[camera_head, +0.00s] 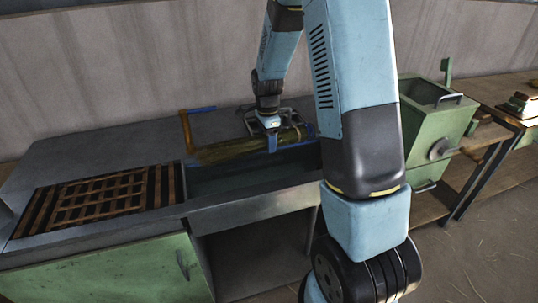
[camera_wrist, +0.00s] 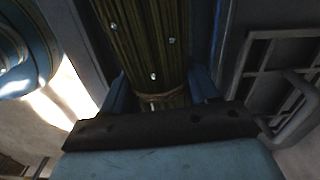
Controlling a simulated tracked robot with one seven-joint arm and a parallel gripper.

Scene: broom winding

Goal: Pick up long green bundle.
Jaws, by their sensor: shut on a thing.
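The long green bundle (camera_head: 228,151) lies roughly level across the back of the sunken trough in the head view. My gripper (camera_head: 271,142) is over its right part, pointing down, with its blue fingers around the bundle. In the wrist view the bundle (camera_wrist: 138,40) runs between the two fingers of my gripper (camera_wrist: 163,90), with a twine tie close to them and a few bright drops or specks on the stalks. My gripper is shut on the bundle. Whether the bundle touches the trough edge or hangs just above it, I cannot tell.
The trough (camera_head: 245,184) is set in a grey counter, with a wooden slatted grate (camera_head: 100,200) to its left. An orange and blue bar frame (camera_head: 187,130) stands behind the bundle's left end. A green hopper machine (camera_head: 433,125) and a wooden bench (camera_head: 500,92) are at right.

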